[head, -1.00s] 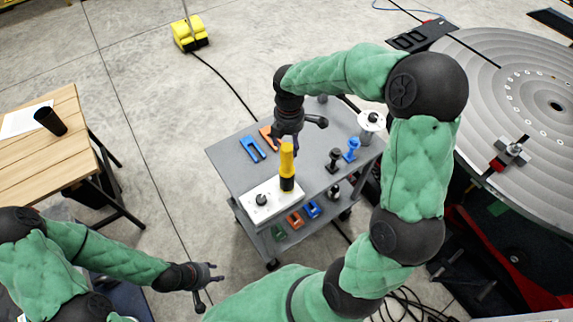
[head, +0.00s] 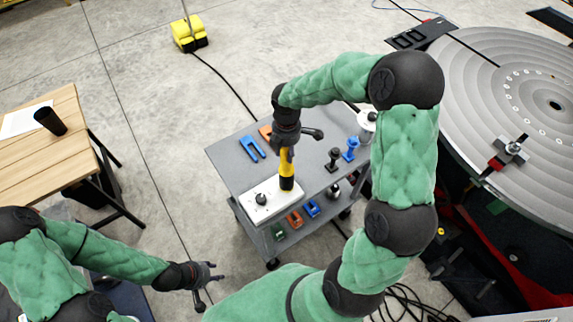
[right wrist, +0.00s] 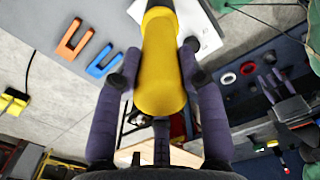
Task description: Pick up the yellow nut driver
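The yellow nut driver (head: 287,165) stands upright on a white block (head: 262,206) at the front of the grey cart. Its yellow handle (right wrist: 162,70) fills the middle of the right wrist view. My right gripper (right wrist: 160,72) is open around the handle, with fingers on both sides of it. A narrow gap shows by the left finger; contact on the right is unclear. In the head view the right gripper (head: 290,146) hides the top of the handle. My left gripper (head: 208,285) is open and empty at the lower left, away from the cart.
The grey cart top (head: 232,165) also holds a blue fork-shaped piece (head: 252,148), an orange one (head: 265,132), and black (head: 333,160) and blue (head: 350,150) upright parts to the right. A large round table (head: 480,110) stands at right, a wooden table (head: 50,140) at left.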

